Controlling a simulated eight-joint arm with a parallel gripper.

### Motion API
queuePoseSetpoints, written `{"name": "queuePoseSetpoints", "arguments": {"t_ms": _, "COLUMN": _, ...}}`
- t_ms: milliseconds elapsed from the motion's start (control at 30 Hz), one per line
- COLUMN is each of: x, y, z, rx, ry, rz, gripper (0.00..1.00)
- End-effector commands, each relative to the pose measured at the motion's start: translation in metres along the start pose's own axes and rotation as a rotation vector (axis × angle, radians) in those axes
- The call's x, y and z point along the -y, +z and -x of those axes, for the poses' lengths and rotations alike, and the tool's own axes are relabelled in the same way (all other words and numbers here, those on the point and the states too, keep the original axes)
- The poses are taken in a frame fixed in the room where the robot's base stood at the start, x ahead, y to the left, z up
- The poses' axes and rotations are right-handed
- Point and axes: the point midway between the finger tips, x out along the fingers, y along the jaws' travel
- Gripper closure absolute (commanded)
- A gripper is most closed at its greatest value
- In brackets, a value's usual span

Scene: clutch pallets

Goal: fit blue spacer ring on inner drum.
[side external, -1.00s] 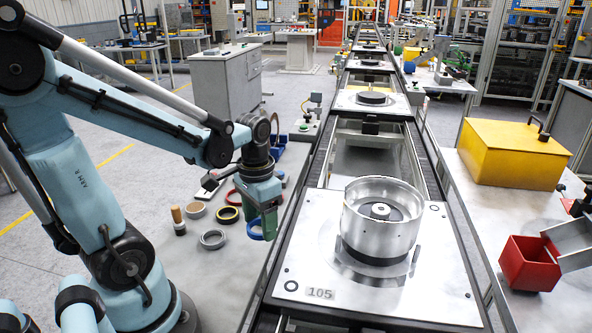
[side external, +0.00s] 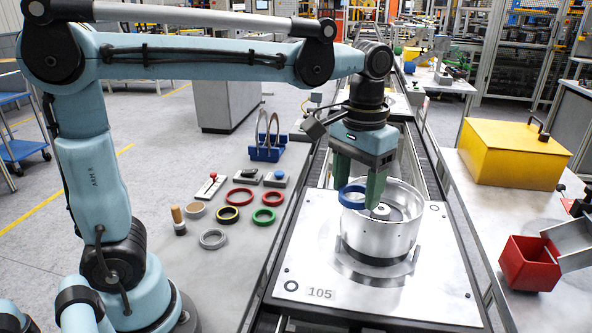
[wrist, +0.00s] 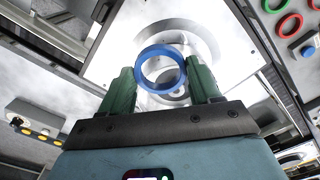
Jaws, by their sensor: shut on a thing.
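My gripper (side external: 360,192) hangs over the left part of the open silver drum (side external: 385,240) in the side view, its two green fingers pointing down. It is shut on the blue spacer ring (side external: 346,203), which also shows between the fingers in the wrist view (wrist: 160,50). The ring sits at about the height of the drum's rim in the picture; its exact clearance cannot be told. The inner drum (side external: 385,212), with a dark centre, shows inside the outer wall, partly hidden by a finger. The drum stands on the pallet marked 105 (side external: 300,268).
A yellow box (side external: 510,155) and red bin (side external: 528,265) are on the right.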

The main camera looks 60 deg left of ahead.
Motion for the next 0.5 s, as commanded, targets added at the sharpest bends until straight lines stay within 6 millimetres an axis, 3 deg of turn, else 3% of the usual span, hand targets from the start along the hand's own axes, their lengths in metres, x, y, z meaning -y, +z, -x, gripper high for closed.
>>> {"name": "queuePoseSetpoints", "arguments": {"t_ms": 100, "x": -0.033, "y": -0.017, "z": 0.017, "rx": 0.000, "ry": 0.000, "rz": -0.005, "gripper": 0.66}}
{"name": "queuePoseSetpoints", "arguments": {"t_ms": 233, "x": -0.056, "y": -0.026, "z": 0.028, "rx": 0.000, "ry": 0.000, "rz": -0.003, "gripper": 0.66}}
{"name": "queuePoseSetpoints", "arguments": {"t_ms": 367, "x": -0.068, "y": -0.030, "z": 0.033, "rx": 0.000, "ry": 0.000, "rz": 0.000, "gripper": 0.66}}
{"name": "queuePoseSetpoints", "arguments": {"t_ms": 500, "x": -0.062, "y": -0.040, "z": 0.027, "rx": -0.001, "ry": 0.000, "rz": 0.005, "gripper": 0.66}}
